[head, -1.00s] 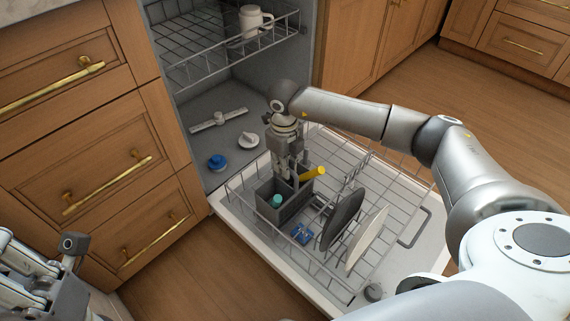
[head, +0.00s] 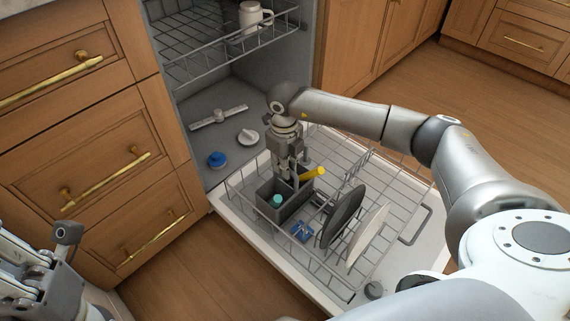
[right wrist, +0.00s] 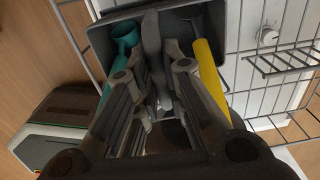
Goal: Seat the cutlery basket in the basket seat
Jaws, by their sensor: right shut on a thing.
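The grey cutlery basket (head: 294,208) is at the left part of the lower wire rack. A teal-handled piece (head: 277,201) and a yellow-handled piece (head: 312,174) stick out of it. My right gripper (head: 286,175) points down and is shut on the basket's middle divider; the right wrist view also shows the basket (right wrist: 205,14) around the fingers. I cannot tell whether the basket's bottom touches the rack. The basket seat is not clearly distinguishable; the basket may hide it. My left gripper (head: 66,236) is only partly in view at bottom left, away from the rack.
A dark plate (head: 343,215) and a white plate (head: 368,238) stand in the lower rack (head: 405,185), right of the basket. A small blue item (head: 301,232) lies between basket and plates. A mug (head: 252,17) is on the upper rack. Drawers with brass handles stand at left.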

